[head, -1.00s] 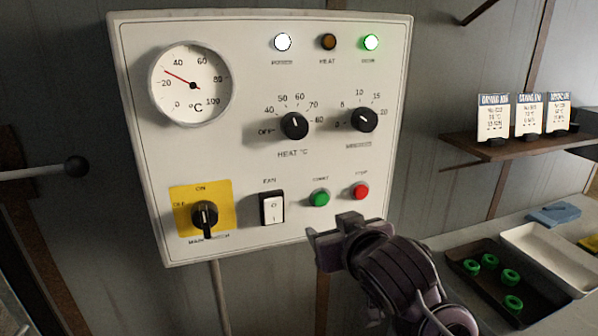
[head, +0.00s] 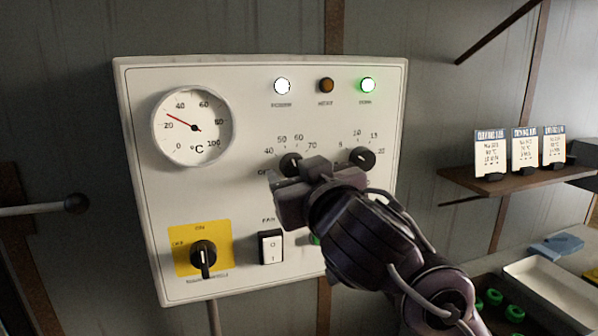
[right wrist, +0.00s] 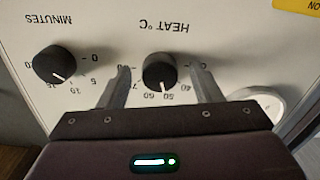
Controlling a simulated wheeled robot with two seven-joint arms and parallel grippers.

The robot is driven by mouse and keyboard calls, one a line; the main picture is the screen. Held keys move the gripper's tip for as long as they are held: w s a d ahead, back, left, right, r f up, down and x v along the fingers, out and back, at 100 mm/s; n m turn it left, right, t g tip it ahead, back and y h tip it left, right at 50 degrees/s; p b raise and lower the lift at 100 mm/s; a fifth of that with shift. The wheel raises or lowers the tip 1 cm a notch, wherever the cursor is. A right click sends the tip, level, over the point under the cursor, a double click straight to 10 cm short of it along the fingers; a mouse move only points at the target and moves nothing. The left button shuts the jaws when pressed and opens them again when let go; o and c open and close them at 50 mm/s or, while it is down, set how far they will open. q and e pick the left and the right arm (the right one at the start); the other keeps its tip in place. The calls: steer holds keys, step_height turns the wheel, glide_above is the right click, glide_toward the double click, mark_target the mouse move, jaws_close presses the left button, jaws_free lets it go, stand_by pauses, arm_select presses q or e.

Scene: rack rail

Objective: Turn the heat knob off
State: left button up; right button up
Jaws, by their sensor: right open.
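The heat knob (head: 290,162) is a black dial on the white control panel (head: 240,110), partly covered by my right gripper (head: 300,180) in the head view. My right gripper (right wrist: 158,78) is open, with one finger on each side of the knob. Gaps show between the fingers and the knob; the depth cannot be told. The OFF label is mostly hidden. My left gripper is not in view.
The minutes knob (head: 362,158) is close on the right. The fan switch (head: 271,247) and yellow-backed main switch (head: 203,255) are below. A thermometer dial (head: 193,127) is at upper left. Power and green lamps are lit; the heat lamp (head: 326,85) looks dim.

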steer(key=shift+w, duration=0.1)
steer(key=c, duration=1)
steer(key=shift+r+n+p, duration=0.1)
steer(key=shift+n+p, duration=0.55)
steer(key=shift+n, duration=7.25)
steer(key=o, duration=1)
